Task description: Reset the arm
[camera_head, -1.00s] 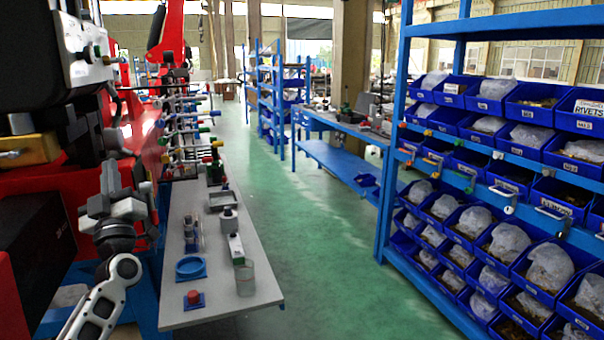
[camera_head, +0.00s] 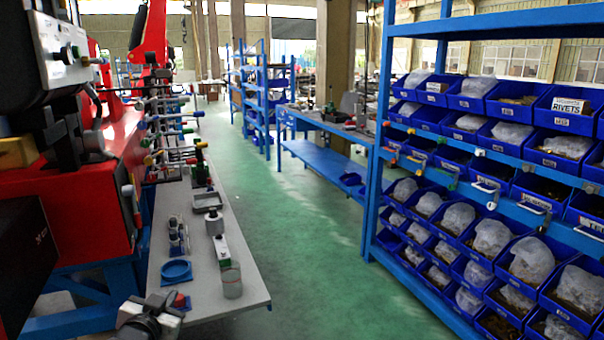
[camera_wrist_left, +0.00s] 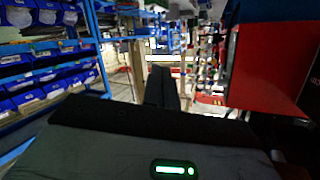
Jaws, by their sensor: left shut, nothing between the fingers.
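My left gripper (camera_head: 150,318) shows at the bottom left of the head view, low beside the near end of the grey workbench. In the left wrist view its fingers (camera_wrist_left: 162,88) are together with nothing between them. The rest of my left arm is cut off by the bottom edge of the head view. My right gripper is in neither view.
The grey bench (camera_head: 218,290) holds a blue ring (camera_head: 176,271), a clear cup (camera_head: 232,283) and small parts. A red machine (camera_head: 85,205) stands left. A blue rack (camera_head: 372,190) with bins stands right. The green floor (camera_head: 310,240) between is clear.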

